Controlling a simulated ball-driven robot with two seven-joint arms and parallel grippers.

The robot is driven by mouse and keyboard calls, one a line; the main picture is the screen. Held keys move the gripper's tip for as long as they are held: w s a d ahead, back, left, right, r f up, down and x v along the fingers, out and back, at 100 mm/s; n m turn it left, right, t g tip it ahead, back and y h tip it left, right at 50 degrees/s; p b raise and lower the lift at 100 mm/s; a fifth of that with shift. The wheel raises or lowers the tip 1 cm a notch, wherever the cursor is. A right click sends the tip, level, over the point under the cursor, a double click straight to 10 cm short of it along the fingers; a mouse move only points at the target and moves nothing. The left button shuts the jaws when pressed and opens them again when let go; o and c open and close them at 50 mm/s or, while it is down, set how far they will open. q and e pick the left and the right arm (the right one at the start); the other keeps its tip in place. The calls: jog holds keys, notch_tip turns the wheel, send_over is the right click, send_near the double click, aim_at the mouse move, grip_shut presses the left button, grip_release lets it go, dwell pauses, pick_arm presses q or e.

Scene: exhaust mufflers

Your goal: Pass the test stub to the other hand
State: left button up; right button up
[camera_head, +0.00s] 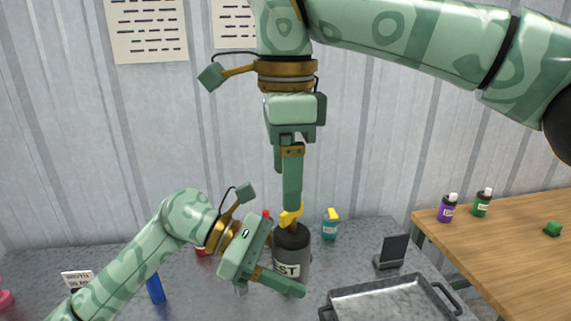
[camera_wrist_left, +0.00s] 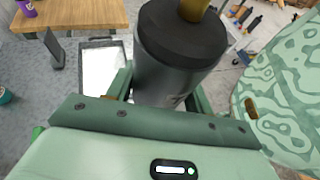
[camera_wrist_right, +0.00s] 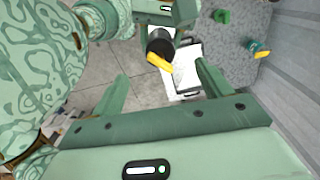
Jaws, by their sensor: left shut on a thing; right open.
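The test stub (camera_head: 291,245) is a grey cylinder with a black cap, a yellow top and a white label, part of which reads "EST". My left gripper (camera_head: 275,268) is shut around its body and holds it upright; the left wrist view shows the stub (camera_wrist_left: 172,68) between the fingers. My right gripper (camera_head: 291,200) points down from above, open, its fingertips close to the yellow top. In the right wrist view the black cap and yellow top (camera_wrist_right: 160,62) show between the spread right fingers. I cannot tell whether they touch.
A grey metal tray (camera_head: 392,301) lies at the front right of the grey bench. A black stand (camera_head: 393,250) and a teal spray bottle (camera_head: 330,229) are behind it. A blue cylinder (camera_head: 155,288) is at left. A wooden table (camera_head: 515,250) holds bottles at right.

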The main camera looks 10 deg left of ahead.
aim_at(286, 231)
notch_tip(286, 231, down, 12)
jog(key=shift+r, duration=0.15)
dwell(0.3)
pick_arm(q)
jog(key=shift+r, duration=0.1)
pick_arm(e)
jog(key=c, duration=1.1)
pick_arm(q)
jog(key=o, duration=1.1)
pick_arm(e)
jog(key=shift+c, duration=0.2)
